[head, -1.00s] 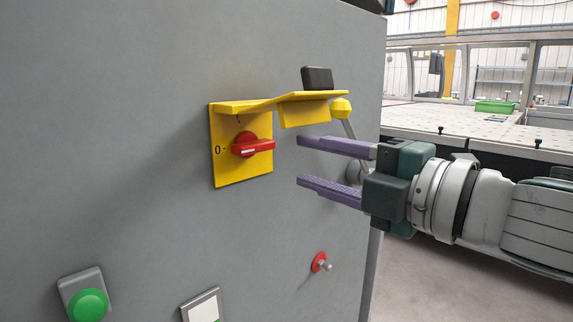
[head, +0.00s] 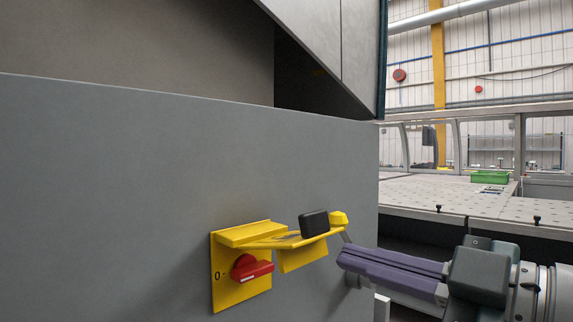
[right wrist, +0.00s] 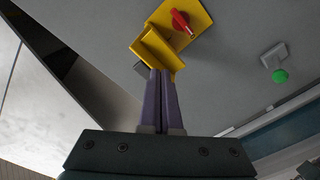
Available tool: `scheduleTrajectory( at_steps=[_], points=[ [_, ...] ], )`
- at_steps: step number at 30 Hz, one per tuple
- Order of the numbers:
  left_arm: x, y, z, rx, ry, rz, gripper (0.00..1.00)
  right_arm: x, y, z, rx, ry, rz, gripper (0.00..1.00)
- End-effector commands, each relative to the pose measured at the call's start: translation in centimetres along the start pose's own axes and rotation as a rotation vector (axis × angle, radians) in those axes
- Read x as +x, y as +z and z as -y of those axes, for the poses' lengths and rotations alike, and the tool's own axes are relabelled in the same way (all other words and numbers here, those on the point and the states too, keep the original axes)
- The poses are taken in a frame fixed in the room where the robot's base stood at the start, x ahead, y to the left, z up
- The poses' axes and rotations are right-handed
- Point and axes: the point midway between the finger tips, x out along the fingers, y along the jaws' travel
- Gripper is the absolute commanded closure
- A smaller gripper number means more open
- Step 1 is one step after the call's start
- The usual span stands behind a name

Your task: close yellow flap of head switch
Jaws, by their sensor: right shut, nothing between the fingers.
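The yellow flap (head: 290,238) stands out from the top of the yellow switch plate (head: 240,292) on the grey cabinet, raised clear of the red knob (head: 252,268). A black block (head: 313,223) sits on the flap's outer part. In the right wrist view the flap (right wrist: 158,47) is beyond my fingertips, with the red knob (right wrist: 181,22) above it. My right gripper (head: 343,258) is shut and empty, right of the flap and slightly below its outer end. Whether its tips touch the flap cannot be told. My left gripper is not in view.
The grey cabinet face (head: 100,190) fills the left side. In the right wrist view a green button (right wrist: 280,76) is on the panel. A perforated table (head: 420,192) with a green crate (head: 490,178) stands behind at the right.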

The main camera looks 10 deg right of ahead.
Motion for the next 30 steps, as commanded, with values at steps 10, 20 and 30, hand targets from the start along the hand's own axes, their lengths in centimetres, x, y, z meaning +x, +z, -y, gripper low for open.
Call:
scheduleTrajectory(
  at_steps=[10, 20, 30],
  points=[
    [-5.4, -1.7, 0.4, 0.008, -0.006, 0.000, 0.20, -3.6, -6.1, -5.8, 0.679, 0.029, -0.058, 1.00],
    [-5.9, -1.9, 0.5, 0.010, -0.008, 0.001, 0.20, -0.8, -6.5, -6.2, 0.717, 0.034, -0.068, 1.00],
    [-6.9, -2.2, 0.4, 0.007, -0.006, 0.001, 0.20, 6.3, -6.8, -6.5, 0.715, 0.032, -0.065, 1.00]
  ],
)
